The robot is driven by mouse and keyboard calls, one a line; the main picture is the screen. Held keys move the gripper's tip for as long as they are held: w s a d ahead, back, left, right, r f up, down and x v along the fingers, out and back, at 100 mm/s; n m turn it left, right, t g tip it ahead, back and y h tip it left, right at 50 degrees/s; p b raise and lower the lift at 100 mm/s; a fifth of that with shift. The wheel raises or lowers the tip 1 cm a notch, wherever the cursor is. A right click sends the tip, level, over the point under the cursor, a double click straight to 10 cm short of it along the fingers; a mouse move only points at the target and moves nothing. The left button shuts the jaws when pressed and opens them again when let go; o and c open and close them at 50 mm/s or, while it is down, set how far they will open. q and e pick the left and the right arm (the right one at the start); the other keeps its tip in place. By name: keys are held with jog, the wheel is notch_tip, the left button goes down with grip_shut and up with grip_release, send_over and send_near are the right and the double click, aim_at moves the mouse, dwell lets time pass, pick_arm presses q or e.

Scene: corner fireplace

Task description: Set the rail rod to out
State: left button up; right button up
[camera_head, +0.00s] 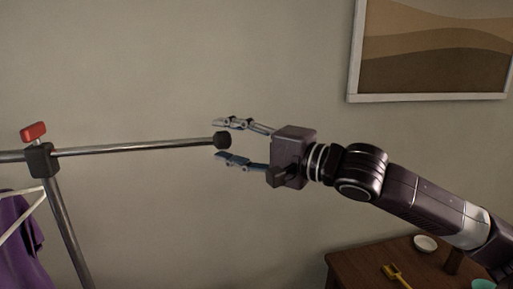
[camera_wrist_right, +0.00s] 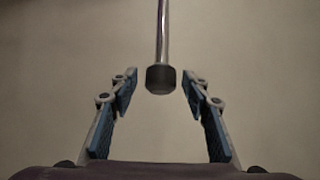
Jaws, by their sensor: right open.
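The rail rod (camera_head: 140,147) is a thin metal bar running sideways from a dark clamp block (camera_head: 41,160) with a red knob (camera_head: 33,132). It ends in a black end cap (camera_head: 222,139). My right gripper (camera_head: 224,141) is open, with one finger above and one below the cap. In the right wrist view the end cap (camera_wrist_right: 160,79) sits between the tips of the open fingers (camera_wrist_right: 159,88), with gaps on both sides. The rod (camera_wrist_right: 163,30) runs straight away from the gripper there. My left gripper is not in view.
A metal stand post (camera_head: 68,232) goes down from the clamp. Purple cloth (camera_head: 20,245) hangs at the left. A wooden table (camera_head: 355,272) at the lower right bears a white dish (camera_head: 425,243) and a yellow tool (camera_head: 396,274). A framed picture (camera_head: 435,48) hangs on the wall.

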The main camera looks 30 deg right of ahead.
jog(key=v, duration=1.1)
jog(key=shift+s, duration=0.2)
dwell(0.4)
dwell(0.4)
